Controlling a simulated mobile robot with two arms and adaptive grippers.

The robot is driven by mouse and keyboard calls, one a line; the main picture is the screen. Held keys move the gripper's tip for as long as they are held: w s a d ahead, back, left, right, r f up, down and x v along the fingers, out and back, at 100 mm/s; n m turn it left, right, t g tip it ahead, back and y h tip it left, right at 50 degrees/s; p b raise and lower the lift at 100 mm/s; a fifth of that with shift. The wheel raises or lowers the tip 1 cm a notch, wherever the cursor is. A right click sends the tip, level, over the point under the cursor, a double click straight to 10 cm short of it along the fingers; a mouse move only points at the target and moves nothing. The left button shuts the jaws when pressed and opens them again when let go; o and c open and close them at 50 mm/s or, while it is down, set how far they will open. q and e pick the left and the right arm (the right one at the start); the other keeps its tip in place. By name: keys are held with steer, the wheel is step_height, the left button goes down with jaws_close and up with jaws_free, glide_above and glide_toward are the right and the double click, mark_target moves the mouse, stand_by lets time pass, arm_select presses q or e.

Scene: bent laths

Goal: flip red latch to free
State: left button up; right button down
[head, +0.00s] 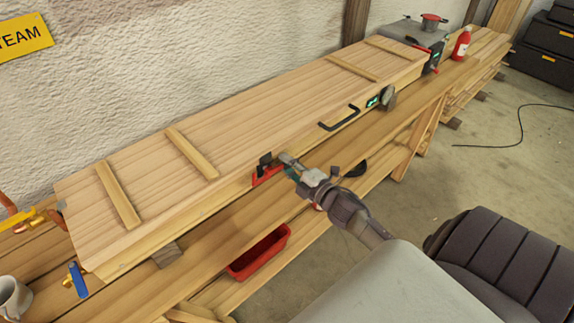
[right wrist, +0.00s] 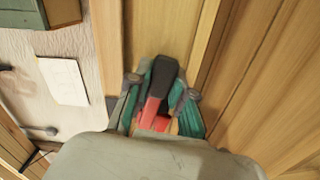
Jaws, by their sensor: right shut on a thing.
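The red latch (head: 268,175) sits on the front edge of a long wooden box (head: 250,110) in the head view. Its lever has a black grip, standing up from the red base. In the right wrist view the red lever with its black end (right wrist: 163,78) lies between the two teal finger pads. My right gripper (right wrist: 160,102) is shut on the latch lever; it also shows in the head view (head: 287,162), reaching the latch from the lower right. The exact contact of the pads is partly hidden. My left gripper is not in view.
A red tray (head: 259,252) lies below the bench's front edge. A grey machine (head: 418,38) and red bottle (head: 461,43) stand at the far end.

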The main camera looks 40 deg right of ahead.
stand_by(0.3)
steer(key=c, duration=1)
jaws_free()
steer(key=s, duration=1.2)
steer(key=shift+d, duration=0.45)
